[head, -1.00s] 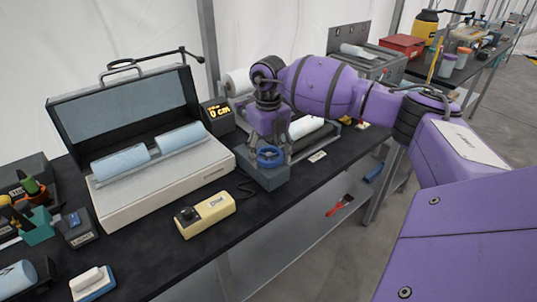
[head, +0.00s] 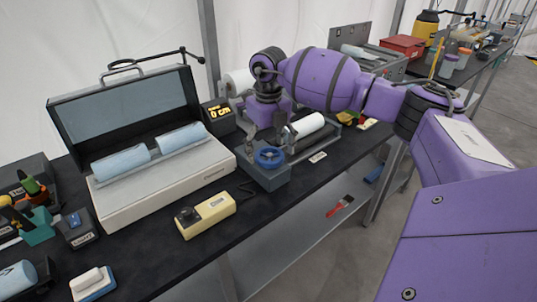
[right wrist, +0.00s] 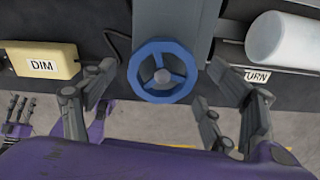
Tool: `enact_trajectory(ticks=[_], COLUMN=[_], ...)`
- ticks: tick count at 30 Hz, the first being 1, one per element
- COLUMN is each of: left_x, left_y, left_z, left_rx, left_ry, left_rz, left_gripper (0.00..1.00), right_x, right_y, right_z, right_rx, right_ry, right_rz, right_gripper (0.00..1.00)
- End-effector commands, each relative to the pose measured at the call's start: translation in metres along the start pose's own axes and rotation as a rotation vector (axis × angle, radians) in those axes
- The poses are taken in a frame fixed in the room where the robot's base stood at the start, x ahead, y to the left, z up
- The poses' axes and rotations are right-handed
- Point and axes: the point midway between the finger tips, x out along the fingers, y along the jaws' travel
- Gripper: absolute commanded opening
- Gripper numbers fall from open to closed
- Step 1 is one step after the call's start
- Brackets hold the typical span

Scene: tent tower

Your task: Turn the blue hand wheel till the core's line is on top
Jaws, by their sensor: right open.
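The blue hand wheel (head: 269,158) sits on a grey block at the front edge of the bench. In the right wrist view the wheel (right wrist: 162,71) shows its whole rim and spokes. My right gripper (head: 268,145) is open, with its fingers spread on either side of the wheel and apart from its rim in the wrist view (right wrist: 162,82). A white cylinder (head: 307,125), apparently the core, lies behind the wheel; it also shows in the right wrist view (right wrist: 287,40). I see no line on it. Dark fingers at the wrist view's left edge appear to be my left gripper (right wrist: 15,108).
A yellow DIM box (head: 207,215) stands left of the wheel, with an open grey case (head: 150,185) behind it. A TURN label (right wrist: 256,77) lies right of the wheel.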

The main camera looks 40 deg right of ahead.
Motion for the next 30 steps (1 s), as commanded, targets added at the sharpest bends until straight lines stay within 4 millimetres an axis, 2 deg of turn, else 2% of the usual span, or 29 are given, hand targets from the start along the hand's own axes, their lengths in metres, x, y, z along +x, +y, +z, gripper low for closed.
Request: enact_trajectory(ticks=[1, 6, 13, 19, 27, 30], left_x=[0.0, 0.0, 0.0, 0.0, 0.0, -0.002], left_y=[0.0, 0.0, 0.0, -0.001, -0.001, -0.001], left_z=[0.0, 0.0, 0.0, 0.0, 0.0, -0.004], left_rx=[0.0, 0.0, -0.001, -0.001, -0.001, -0.001], left_ry=[0.0, 0.0, 0.0, 0.0, 0.0, 0.005], left_rz=[0.0, -0.001, -0.001, -0.001, -0.001, -0.001], left_gripper=[0.4, 0.4, 0.4, 0.4, 0.4, 0.4], right_x=[-0.013, -0.05, -0.087, -0.098, -0.098, -0.096], right_y=[0.0, 0.0, 0.0, 0.0, 0.0, 0.0], right_z=[0.001, 0.001, 0.001, 0.0, 0.0, 0.0], right_rx=[0.0, -0.001, 0.0, 0.0, -0.002, -0.062], right_ry=[-0.006, -0.005, -0.004, -0.001, -0.001, -0.001], right_rz=[-0.001, -0.001, 0.0, -0.001, 0.0, -0.001], right_gripper=[0.79, 0.79, 0.79, 0.79, 0.79, 0.79])
